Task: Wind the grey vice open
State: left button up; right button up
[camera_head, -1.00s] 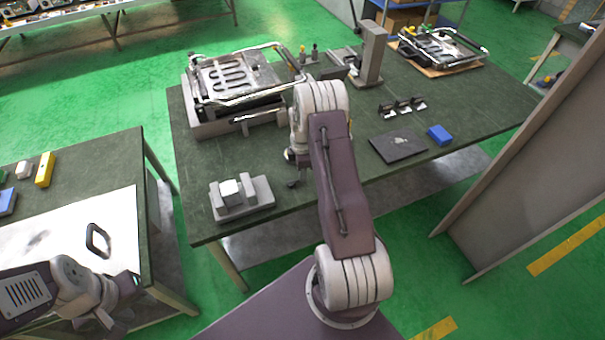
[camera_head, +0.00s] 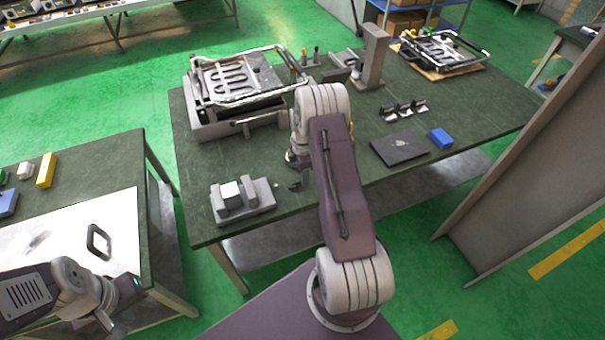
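The grey vice (camera_head: 258,205) stands on the near left part of the dark green table, with a light block (camera_head: 231,193) between its jaws. A small dark handle-like part (camera_head: 295,186) shows just right of the vice, below my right wrist; I cannot tell whether it belongs to the vice or to my gripper. My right arm reaches over the table, and its gripper end (camera_head: 297,160) is mostly hidden behind the arm, to the upper right of the vice. My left arm is at the lower left over the side table; its fingers are not clearly seen.
A heating element fixture (camera_head: 222,120) fills the table's back left. A side table (camera_head: 90,170) with a white sheet stands at left. A grey panel (camera_head: 520,150) rises at right.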

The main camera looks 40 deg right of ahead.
notch_tip(320, 180, up, 9)
jog(key=shift+r+b, duration=0.1)
jog(key=shift+b, duration=0.3)
dwell(0.4)
